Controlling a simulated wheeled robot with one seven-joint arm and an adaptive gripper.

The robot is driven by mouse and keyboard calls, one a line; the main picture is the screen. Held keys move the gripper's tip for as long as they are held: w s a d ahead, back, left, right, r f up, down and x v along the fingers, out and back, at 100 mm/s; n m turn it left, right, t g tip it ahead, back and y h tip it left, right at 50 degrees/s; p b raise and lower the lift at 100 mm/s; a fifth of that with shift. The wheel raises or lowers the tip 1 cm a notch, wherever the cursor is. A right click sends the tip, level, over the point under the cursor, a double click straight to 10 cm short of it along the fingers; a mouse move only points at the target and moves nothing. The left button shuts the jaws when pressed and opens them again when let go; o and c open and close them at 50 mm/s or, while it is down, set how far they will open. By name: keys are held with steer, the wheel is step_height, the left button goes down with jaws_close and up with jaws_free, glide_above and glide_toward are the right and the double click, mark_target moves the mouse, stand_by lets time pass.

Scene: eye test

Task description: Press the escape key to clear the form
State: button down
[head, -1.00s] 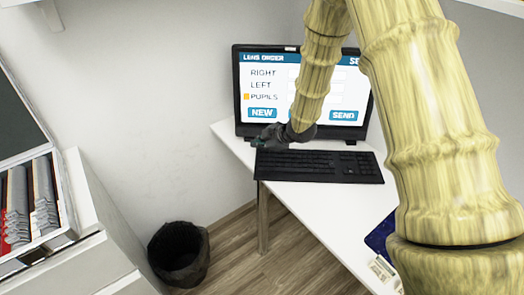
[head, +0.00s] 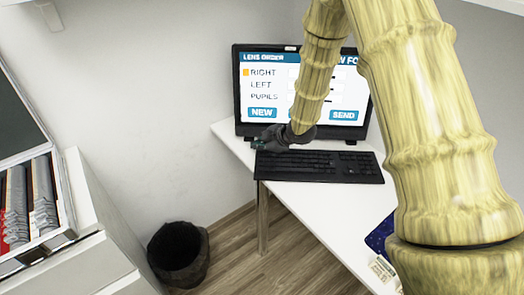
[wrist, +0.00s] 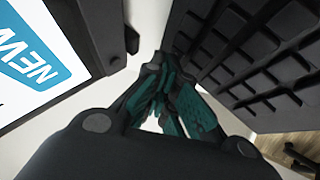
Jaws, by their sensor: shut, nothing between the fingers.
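The black keyboard (head: 322,168) lies on the white desk in front of the monitor (head: 262,90). The screen is headed "LENS ORDER", with rows RIGHT, LEFT and PUPILS and buttons NEW and SEND. An orange marker stands by RIGHT. The header's right part reads "W FO", cut off by my arm; dark dashes show in the fields. My gripper (head: 260,145) is shut and empty at the keyboard's far left corner, where escape would be; that key is not readable. The wrist view shows the teal-padded fingers (wrist: 165,65) together beside the keyboard's edge; contact cannot be told.
A black waste bin (head: 178,254) stands on the floor left of the desk (head: 318,214). A drawer of grey packets (head: 42,200) is at far left. A dark blue item (head: 380,235) lies on the desk at right, partly behind my arm.

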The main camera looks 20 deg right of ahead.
mark_target(260, 152)
stand_by(0.5)
steer(key=shift+r+p, duration=0.75)
steer(key=shift+r, duration=0.1)
steer(key=shift+r+p, duration=1.95)
steer(key=shift+r, duration=0.55)
